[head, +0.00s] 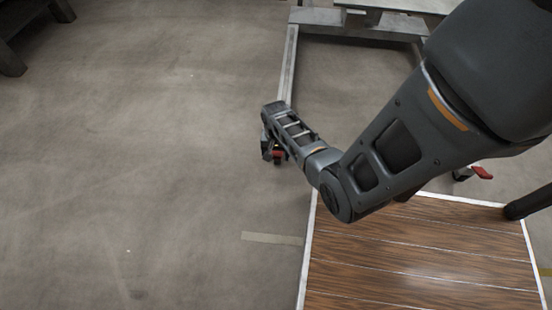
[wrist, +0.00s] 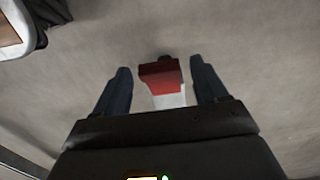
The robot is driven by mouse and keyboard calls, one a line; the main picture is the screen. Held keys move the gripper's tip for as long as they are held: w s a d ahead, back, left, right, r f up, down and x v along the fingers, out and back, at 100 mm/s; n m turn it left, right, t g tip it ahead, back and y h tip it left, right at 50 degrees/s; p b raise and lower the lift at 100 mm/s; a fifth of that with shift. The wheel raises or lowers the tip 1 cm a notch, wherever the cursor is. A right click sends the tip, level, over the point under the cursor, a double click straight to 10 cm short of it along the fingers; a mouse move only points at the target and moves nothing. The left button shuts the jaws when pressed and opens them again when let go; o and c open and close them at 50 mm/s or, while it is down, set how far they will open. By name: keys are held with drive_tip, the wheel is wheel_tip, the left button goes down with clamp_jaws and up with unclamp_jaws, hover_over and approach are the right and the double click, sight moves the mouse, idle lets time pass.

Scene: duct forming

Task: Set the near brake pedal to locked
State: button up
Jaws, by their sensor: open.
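A red brake pedal (wrist: 160,77) lies between the two dark fingers of my gripper (wrist: 160,70) in the wrist view, with a pale piece below it. The fingers are apart, with a gap on each side of the pedal. In the head view my gripper (head: 267,149) is low by the left leg of a metal frame, and a bit of red pedal (head: 277,154) shows beside it. My gripper and arm hide most of that pedal and its caster. A second red pedal (head: 482,172) on a caster shows at the right, beyond my arm. Whether either pedal is locked is not clear.
The grey metal frame (head: 289,65) stands at the top of the head view. A wood-plank surface with a white edge (head: 309,240) is at the bottom right. The concrete floor (head: 140,150) to the left is clear. A dark structure (head: 12,60) stands at the top left.

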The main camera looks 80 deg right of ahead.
drive_tip(key=shift+f, duration=0.75)
drive_tip(key=shift+c, duration=0.4)
clamp_jaws()
